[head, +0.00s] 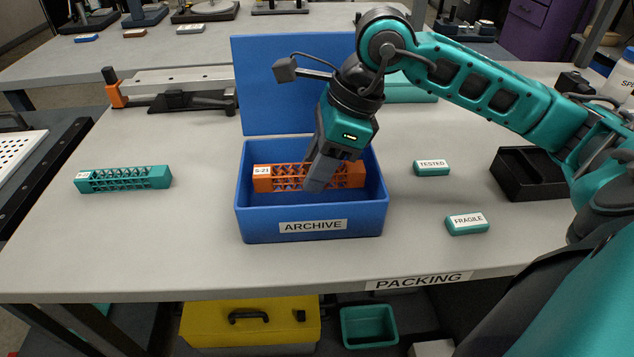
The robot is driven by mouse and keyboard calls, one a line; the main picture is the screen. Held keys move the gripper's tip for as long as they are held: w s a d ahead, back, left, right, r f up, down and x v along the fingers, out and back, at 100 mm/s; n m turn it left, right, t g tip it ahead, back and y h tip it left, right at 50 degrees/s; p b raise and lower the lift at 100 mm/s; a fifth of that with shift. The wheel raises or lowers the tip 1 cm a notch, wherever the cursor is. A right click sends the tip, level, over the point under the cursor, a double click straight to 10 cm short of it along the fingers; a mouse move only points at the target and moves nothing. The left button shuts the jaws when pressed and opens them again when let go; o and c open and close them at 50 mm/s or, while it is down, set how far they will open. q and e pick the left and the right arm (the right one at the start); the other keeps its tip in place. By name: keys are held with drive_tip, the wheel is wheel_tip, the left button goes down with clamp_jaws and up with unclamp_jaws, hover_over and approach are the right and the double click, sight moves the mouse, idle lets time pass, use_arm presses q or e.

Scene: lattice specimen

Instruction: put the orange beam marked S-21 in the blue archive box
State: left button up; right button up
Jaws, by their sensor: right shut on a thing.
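The blue archive box (358,220) stands on the packing table with its lid open at the back and an ARCHIVE label on its front. The orange beam marked S-21 (263,178) lies lengthwise across the box opening, inside the box walls as seen from above. My right gripper (315,184) reaches down into the box and is shut on the middle of the beam, hiding part of it. I cannot tell whether the beam touches the box floor. My left gripper is not in view.
A teal lattice beam (124,179) lies left of the box. Teal blocks marked TESTED (432,168) and FRAGILE (467,224) and a black tray (528,176) are on the right. A clamp-like tool (180,88) lies behind. The table (150,245) is clear at front left.

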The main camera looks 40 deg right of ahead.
wheel_tip(320, 180, down, 3)
drive_tip(key=shift+r, duration=0.1)
drive_tip(key=shift+f, duration=0.3)
drive_tip(key=shift+f+b, duration=0.2)
drive_tip(key=shift+b, duration=0.3)
drive_tip(key=o, duration=1)
drive_tip(key=shift+r, duration=0.1)
drive_tip(key=shift+o, duration=0.2)
drive_tip(key=shift+d+r+p, duration=0.1)
drive_tip(key=shift+r+p, duration=0.3)
drive_tip(key=shift+r, duration=0.05)
drive_tip(key=p+v, duration=0.1)
drive_tip(key=v, duration=1)
drive_tip(key=shift+s+r, duration=0.15)
drive_tip(key=shift+r, duration=0.05)
